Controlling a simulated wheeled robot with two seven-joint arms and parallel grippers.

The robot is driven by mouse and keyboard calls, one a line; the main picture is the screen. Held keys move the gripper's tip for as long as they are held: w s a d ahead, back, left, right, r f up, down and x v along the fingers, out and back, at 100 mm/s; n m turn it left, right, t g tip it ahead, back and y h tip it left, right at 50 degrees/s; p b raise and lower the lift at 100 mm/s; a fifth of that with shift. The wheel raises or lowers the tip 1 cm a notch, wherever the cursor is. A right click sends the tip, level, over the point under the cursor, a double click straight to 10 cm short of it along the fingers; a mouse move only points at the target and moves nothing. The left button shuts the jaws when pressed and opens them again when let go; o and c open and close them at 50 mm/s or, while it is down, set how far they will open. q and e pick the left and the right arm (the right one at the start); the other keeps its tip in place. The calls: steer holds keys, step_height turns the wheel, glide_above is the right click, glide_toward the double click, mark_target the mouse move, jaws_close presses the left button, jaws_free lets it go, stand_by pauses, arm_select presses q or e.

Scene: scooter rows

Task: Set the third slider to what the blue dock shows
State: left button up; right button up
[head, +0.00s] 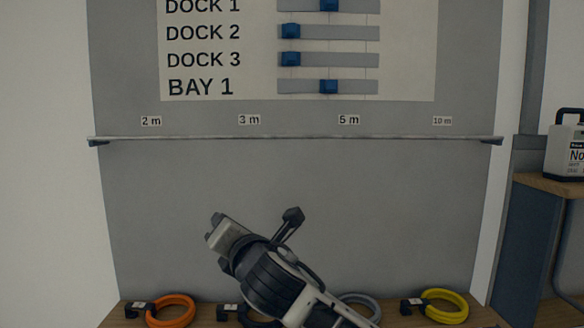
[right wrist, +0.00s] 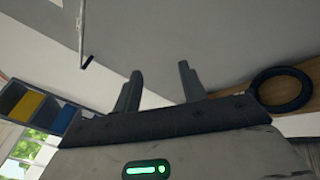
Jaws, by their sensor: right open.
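A white board (head: 220,60) on the grey wall panel has labelled rows of sliders; its top is cut off. The DOCK 3 slider (head: 290,59) is blue and at the left of its track, like the DOCK 2 slider (head: 290,31). The DOCK 1 slider (head: 329,5) and BAY 1 slider (head: 328,86) sit mid-track. Which row counts as third is unclear. I see no blue dock I can identify. My right gripper (head: 254,217) is open and empty, below the board and rail; its fingers show in the right wrist view (right wrist: 158,85). My left gripper is out of view.
A thin rail (head: 300,138) crosses the panel under distance labels. Orange (head: 170,311), grey and yellow (head: 445,306) cable rings lie on the wooden shelf below. Yellow (right wrist: 26,104) and blue (right wrist: 62,119) blocks show in the wrist view.

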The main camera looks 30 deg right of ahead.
steer(key=s+d+r+n+t+h, duration=0.1)
steer(key=d+r+h, duration=0.15)
steer(key=r, duration=0.55)
steer(key=s+d+r+n+t+h, duration=0.1)
steer(key=d+r+n+h, duration=0.15)
steer(key=r, duration=0.55)
steer(key=h+p, duration=0.1)
steer(key=h, duration=0.4)
glide_toward(292, 55)
steer(key=shift+g, duration=0.3)
steer(key=p+x, duration=0.1)
steer(key=x, duration=0.1)
steer(key=p+x, duration=0.2)
steer(key=x, duration=0.1)
steer(key=p+x, duration=0.2)
steer(key=x, duration=0.1)
steer(key=shift+a+r, duration=0.1)
steer(key=shift+r, duration=0.3)
steer(key=shift+w+d+r, duration=0.1)
steer(key=shift+w+d, duration=0.15)
steer(key=shift+w, duration=0.15)
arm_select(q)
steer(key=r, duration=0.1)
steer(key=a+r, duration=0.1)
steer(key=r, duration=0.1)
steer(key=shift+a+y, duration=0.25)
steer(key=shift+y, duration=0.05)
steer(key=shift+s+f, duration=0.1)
arm_select(e)
jaws_close()
